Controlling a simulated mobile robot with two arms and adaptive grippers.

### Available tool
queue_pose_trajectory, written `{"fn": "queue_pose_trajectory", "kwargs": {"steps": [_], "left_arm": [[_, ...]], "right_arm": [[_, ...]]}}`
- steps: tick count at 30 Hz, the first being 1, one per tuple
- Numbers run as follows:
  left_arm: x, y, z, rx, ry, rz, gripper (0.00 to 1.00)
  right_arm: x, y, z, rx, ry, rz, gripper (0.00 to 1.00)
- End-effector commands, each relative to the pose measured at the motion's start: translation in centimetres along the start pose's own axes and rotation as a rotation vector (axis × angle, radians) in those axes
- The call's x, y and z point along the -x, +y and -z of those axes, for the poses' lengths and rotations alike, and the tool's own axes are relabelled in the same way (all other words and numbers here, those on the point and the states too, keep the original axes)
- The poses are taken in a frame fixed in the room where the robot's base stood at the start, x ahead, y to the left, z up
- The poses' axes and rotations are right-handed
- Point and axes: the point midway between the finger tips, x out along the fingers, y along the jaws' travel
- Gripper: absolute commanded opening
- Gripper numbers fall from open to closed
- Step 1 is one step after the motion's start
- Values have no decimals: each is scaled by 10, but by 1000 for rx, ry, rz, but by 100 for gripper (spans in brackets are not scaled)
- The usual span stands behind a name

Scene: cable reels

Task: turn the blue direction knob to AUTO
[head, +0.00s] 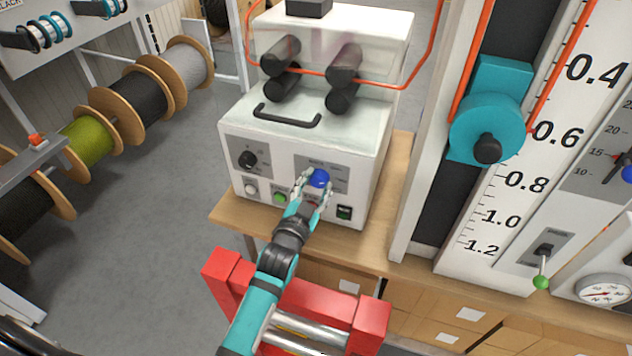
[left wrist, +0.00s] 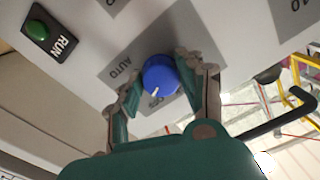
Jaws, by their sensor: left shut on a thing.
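The blue direction knob (head: 320,178) sits on a grey label plate on the front of a white machine (head: 370,170). My left gripper (head: 314,190) is shut on the knob, with a finger on each side. In the left wrist view the knob (left wrist: 160,75) shows between the fingertips of the left gripper (left wrist: 158,84). Its white pointer mark points down and slightly left in that view. The AUTO label (left wrist: 119,69) is to the knob's left; the mark is not aimed straight at it. Other plate lettering is partly hidden by the fingers. My right gripper is not in view.
A red frame (head: 371,325) is below. Cable reels (head: 134,97) stand left; a measuring scale (head: 500,205) stands right.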

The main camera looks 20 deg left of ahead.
Motion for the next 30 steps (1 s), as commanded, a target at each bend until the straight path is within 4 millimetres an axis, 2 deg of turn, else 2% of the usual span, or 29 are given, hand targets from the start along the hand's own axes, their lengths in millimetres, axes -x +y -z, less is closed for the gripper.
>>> {"fn": "queue_pose_trajectory", "kwargs": {"steps": [12, 30], "left_arm": [[0, -2, 2, -401, 3, 1, 6], [0, -2, 2, -944, 3, 2, 6]], "right_arm": [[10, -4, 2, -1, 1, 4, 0], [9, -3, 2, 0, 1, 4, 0]]}}
